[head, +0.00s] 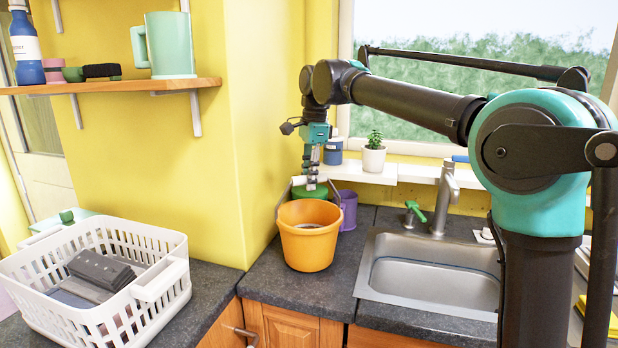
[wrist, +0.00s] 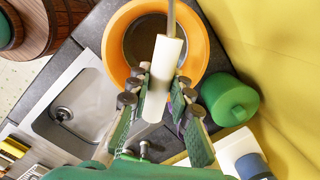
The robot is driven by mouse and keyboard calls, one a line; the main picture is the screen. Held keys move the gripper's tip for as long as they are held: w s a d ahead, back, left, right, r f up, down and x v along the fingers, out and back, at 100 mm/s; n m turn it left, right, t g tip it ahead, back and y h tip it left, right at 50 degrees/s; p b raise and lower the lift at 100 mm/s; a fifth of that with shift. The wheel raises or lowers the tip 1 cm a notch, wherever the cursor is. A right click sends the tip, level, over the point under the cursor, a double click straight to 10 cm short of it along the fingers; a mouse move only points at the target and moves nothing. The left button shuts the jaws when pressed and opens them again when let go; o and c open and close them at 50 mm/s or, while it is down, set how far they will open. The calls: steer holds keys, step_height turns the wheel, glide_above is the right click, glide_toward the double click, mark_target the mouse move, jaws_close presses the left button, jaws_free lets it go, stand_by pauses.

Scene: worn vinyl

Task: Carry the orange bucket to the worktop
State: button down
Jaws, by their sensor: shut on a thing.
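The orange bucket (head: 308,247) is upright over the dark worktop (head: 345,282), between the yellow wall corner and the sink. I cannot tell whether its base touches the worktop or hangs just above it. My gripper (head: 311,186) is above the bucket, pointing down, shut on the white grip (wrist: 165,66) of its wire handle. In the wrist view the fingers lie on both sides of this grip, and the bucket's orange rim (wrist: 198,45) shows behind it.
A purple mug (head: 347,211) and a green lidded pot (wrist: 230,98) stand close behind the bucket. The steel sink (head: 430,278) with its tap (head: 443,200) is to the right. A white basket (head: 150,270) stands at left. Worktop in front of the bucket is clear.

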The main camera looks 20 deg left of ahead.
steer(key=shift+f, duration=0.35)
stand_by(0.7)
steer(key=c, duration=1.3)
jaws_free()
steer(key=shift+f, duration=0.1)
steer(key=shift+d+r, duration=0.2)
steer(key=shift+r, duration=1.85)
steer(key=shift+d+r, duration=0.15)
steer(key=shift+r, duration=1.85)
step_height(320, 180, up, 12)
steer(key=d, duration=0.1)
steer(key=shift+w, duration=0.15)
